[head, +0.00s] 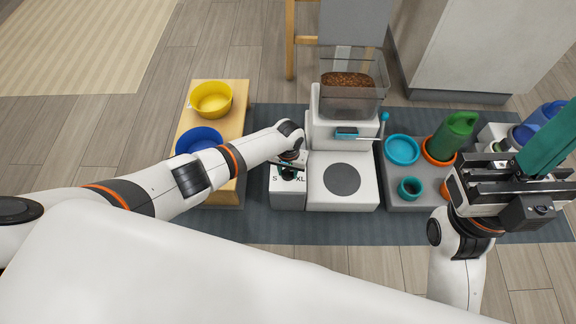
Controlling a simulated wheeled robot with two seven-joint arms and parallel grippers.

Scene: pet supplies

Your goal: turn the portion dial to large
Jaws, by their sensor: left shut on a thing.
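The feeder (343,133) is a white machine with a clear hopper of brown kibble on top. At its left is a white panel (287,199) marked "S" and "XL". My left gripper (288,174) is down over this panel between the two marks, shut on the portion dial. The gripper mostly hides the dial, so its pointer setting cannot be read. My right gripper (505,183) is at the right, above the grey tray; its fingertips are not clear. A teal block shape (550,137) shows right behind it, and I cannot tell whether it is held.
A wooden stand (243,95) at left bears a yellow bowl (212,99) and a blue bowl (199,140). The grey tray (396,187) at right holds a cyan dish (402,149), a teal cup (410,188) and a green scoop (455,134). A blue lever (384,118) sticks out beside the feeder.

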